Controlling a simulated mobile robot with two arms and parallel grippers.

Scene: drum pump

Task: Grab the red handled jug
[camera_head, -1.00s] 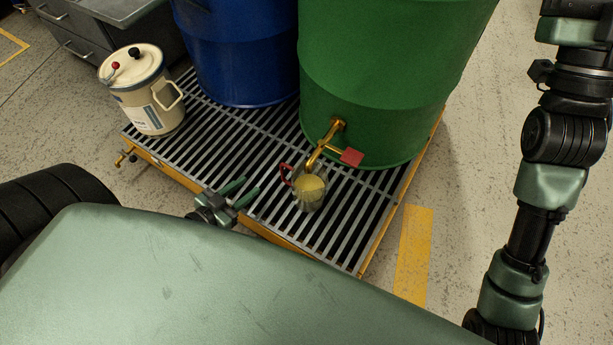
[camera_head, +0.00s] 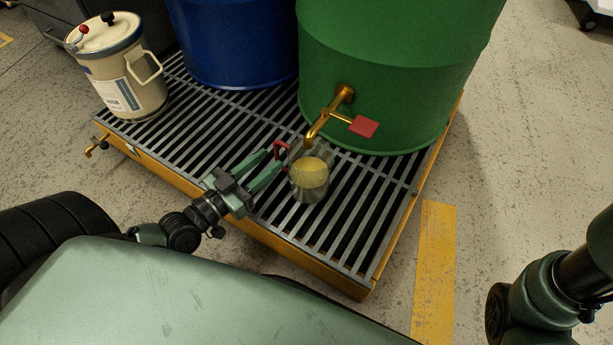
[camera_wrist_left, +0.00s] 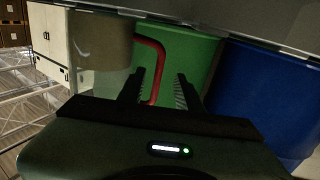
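The jug (camera_head: 309,180) is clear with yellowish contents and a red handle (camera_head: 281,150) on its left side. It stands upright on the grating below the brass tap of the green drum. My left gripper (camera_head: 273,166) is open, with its fingertips at the handle. In the left wrist view the red handle (camera_wrist_left: 161,62) reaches down between the two open fingers (camera_wrist_left: 160,90), apparently without being gripped. The jug's body (camera_wrist_left: 104,45) is blurred there. My right arm (camera_head: 555,285) shows at the lower right, but its gripper is out of view.
The green drum (camera_head: 390,60) with its brass tap (camera_head: 322,123) and red tap lever (camera_head: 364,126) stands behind the jug. A blue drum (camera_head: 232,45) and a cream canister (camera_head: 125,75) stand on the slatted pallet (camera_head: 215,125).

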